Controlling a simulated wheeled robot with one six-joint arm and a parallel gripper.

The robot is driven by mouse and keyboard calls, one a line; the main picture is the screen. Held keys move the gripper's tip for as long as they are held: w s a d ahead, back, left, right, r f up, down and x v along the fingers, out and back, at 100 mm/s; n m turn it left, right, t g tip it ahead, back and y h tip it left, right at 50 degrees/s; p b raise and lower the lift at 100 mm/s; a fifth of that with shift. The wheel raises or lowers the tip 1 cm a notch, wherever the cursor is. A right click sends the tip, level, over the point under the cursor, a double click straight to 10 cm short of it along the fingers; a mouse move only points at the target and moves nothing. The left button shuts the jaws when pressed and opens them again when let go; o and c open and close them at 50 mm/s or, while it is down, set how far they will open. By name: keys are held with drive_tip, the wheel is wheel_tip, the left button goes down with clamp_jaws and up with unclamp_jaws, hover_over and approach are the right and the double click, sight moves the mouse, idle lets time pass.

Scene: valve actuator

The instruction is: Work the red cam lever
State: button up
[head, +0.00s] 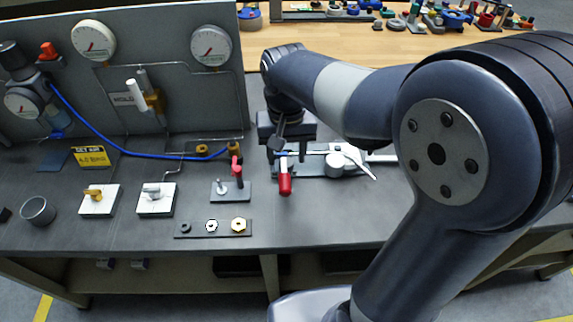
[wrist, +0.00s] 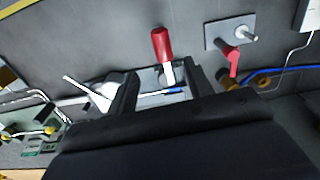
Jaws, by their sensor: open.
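A red-handled lever (head: 285,184) with a pale metal shank lies at the left end of a low metal fixture on the bench. Its red grip points toward the bench's front edge. It also shows in the wrist view (wrist: 161,43), beyond my fingers. My gripper (head: 288,152) is over the shank end of this lever. In the wrist view my gripper (wrist: 162,72) is open, and the shank appears between the two fingers. I see no clear contact. The lever's pivot is partly hidden by my gripper.
A smaller red lever (head: 237,170) stands left beside a brass fitting and small plate (head: 222,191). A blue hose (head: 130,145) runs to that fitting. A white-handled part (head: 350,155) is right of my gripper. The gauge panel (head: 150,75) rises behind.

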sight(285, 181)
drive_tip(key=shift+r, duration=0.4)
wheel_tip(285, 181, down, 11)
drive_tip(key=shift+f+p, duration=0.1)
drive_tip(key=shift+p, duration=0.2)
drive_tip(key=shift+a+r+m, duration=0.2)
drive_tip(key=shift+m, duration=0.1)
drive_tip(key=shift+r, duration=0.9)
